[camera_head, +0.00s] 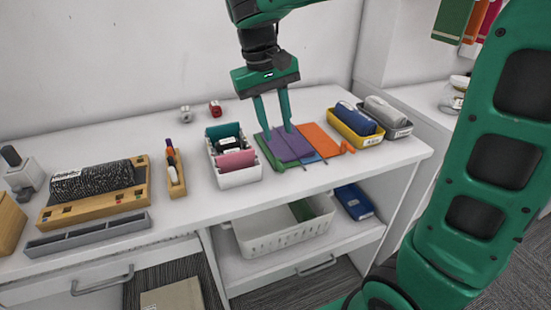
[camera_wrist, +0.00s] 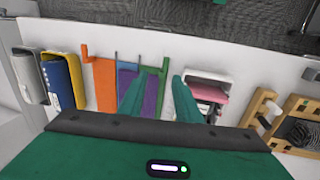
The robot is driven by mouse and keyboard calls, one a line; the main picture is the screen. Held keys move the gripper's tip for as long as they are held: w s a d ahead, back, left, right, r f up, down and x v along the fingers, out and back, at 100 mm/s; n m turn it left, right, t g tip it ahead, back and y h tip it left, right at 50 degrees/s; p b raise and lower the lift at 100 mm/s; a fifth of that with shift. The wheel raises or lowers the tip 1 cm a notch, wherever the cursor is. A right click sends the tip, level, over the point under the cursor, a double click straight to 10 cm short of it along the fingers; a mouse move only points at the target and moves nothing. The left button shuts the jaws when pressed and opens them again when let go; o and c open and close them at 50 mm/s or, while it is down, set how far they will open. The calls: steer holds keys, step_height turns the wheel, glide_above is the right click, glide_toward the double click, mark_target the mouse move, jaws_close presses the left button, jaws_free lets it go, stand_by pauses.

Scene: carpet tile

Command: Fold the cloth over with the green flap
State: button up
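The cloth (camera_head: 288,147) lies flat on the white top, with purple, orange, blue and green parts. Its green flap (camera_head: 270,157) runs along the left edge in the head view, with a narrow tab toward the front. In the wrist view the green flap (camera_wrist: 162,80) is on the right and the orange part (camera_wrist: 104,85) on the left. My gripper (camera_head: 279,133) points down over the left part of the cloth. Its fingers are apart, and in the wrist view (camera_wrist: 160,76) the green flap shows between them. Whether the tips touch the cloth, I cannot tell.
A white bin with teal and pink items (camera_head: 240,178) stands close left of the cloth. A yellow bin (camera_head: 356,138) and a grey bin (camera_head: 400,131) stand to the right. A narrow wooden holder (camera_head: 176,187) is farther left. The front edge (camera_head: 310,187) is near.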

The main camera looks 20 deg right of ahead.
mark_target(279, 165)
steer(key=f, duration=1)
steer(key=shift+w+d+f, duration=0.25)
steer(key=shift+d+f, duration=0.05)
steer(key=shift+d, duration=0.05)
steer(key=shift+c, duration=0.7)
jaws_close()
